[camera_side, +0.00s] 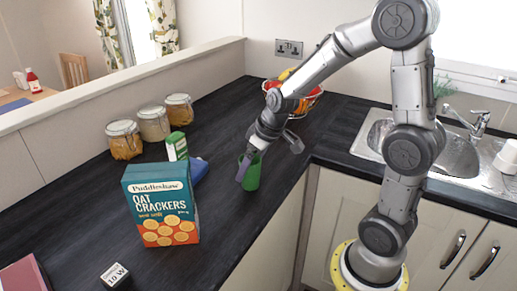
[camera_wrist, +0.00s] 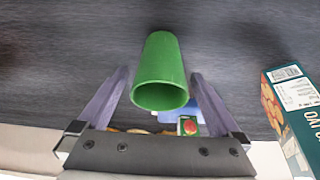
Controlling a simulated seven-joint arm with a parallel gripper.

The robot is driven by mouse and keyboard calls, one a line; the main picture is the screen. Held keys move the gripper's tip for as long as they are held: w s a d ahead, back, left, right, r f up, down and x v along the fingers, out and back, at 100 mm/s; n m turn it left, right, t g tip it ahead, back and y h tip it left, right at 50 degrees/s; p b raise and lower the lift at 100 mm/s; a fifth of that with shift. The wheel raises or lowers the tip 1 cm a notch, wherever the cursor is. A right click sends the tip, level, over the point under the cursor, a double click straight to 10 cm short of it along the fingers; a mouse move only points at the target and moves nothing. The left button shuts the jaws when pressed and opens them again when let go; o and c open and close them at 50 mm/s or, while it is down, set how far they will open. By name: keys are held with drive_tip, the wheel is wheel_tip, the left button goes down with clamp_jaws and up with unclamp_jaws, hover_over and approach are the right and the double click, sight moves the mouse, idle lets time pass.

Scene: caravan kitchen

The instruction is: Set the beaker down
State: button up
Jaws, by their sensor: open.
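The green beaker (camera_side: 252,174) appears to stand upright on the dark worktop, to the right of the cracker box. It also shows in the wrist view (camera_wrist: 160,70), with its open rim facing the camera. My gripper (camera_side: 249,165) is at the beaker and open. In the wrist view its two fingers (camera_wrist: 159,76) lie on either side of the beaker, with a visible gap on each side. In the side view one finger passes in front of the beaker; the other is mostly hidden.
An Oat Crackers box (camera_side: 161,205) stands left of the beaker. A blue item (camera_side: 199,170) and a green-and-white carton (camera_side: 176,146) are behind it. Several glass jars (camera_side: 153,124) line the back. A fruit bowl (camera_side: 305,101) stands beyond my arm. The worktop in front of the beaker is clear.

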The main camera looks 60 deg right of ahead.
drive_tip(key=v, duration=0.8)
drive_tip(key=s+a+r, duration=0.1)
drive_tip(key=s+a, duration=0.3)
drive_tip(key=s, duration=0.4)
drive_tip(key=s+a+r+t, duration=0.1)
drive_tip(key=s+a, duration=0.3)
drive_tip(key=s, duration=0.4)
drive_tip(key=shift+s+r, duration=0.25)
drive_tip(key=shift+r, duration=0.35)
